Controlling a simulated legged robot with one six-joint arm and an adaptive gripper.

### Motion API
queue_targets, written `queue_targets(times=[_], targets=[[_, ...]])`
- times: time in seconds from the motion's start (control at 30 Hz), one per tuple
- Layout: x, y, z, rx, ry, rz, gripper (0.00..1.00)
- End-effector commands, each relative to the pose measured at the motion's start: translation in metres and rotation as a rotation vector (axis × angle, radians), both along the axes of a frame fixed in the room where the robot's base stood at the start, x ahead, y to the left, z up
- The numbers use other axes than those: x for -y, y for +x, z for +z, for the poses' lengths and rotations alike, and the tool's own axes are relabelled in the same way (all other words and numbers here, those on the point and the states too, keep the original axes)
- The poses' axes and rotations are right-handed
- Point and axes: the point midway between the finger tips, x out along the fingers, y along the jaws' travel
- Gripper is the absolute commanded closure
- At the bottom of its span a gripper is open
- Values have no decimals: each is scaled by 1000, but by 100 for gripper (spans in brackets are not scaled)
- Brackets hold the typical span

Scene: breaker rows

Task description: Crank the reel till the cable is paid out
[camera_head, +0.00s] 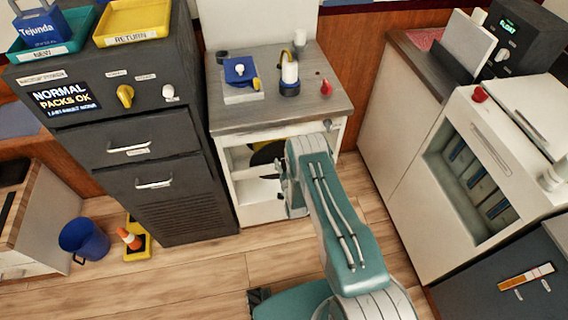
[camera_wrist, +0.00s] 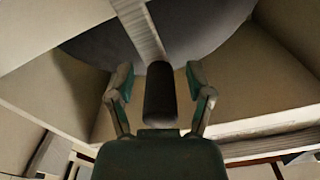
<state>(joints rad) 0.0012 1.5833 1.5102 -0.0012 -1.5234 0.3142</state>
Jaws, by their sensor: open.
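The reel shows in the wrist view as a large dark grey disc (camera_wrist: 195,25) inside a pale cabinet bay. A light crank arm (camera_wrist: 138,28) runs across it to a black cylindrical crank handle (camera_wrist: 160,95). My gripper (camera_wrist: 159,76) is open, with one finger on each side of the handle and a visible gap on both sides. In the head view, the reel (camera_head: 264,154) is a dark and yellow shape in the open front of the white cabinet, partly hidden by my arm. My gripper (camera_head: 283,185) is at that opening. The cable cannot be made out.
The white cabinet's grey top (camera_head: 240,119) carries a blue block, a small bottle and a red knob. A dark drawer unit (camera_head: 190,205) stands close on its left, a white machine (camera_head: 435,150) on the right. A blue bin (camera_head: 83,240) and orange cone (camera_head: 130,239) stand on the floor.

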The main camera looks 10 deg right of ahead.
Motion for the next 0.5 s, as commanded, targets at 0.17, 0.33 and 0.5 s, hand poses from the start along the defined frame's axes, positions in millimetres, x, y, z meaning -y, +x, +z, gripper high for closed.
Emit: queue_targets(times=[0.17, 0.33, 0.5], targets=[[0, 0, 0, 0, 0, 0, 78], [0, 0, 0, 0, 0, 0, 100], [-1, 0, 0, 0, -7, 0, 100]])
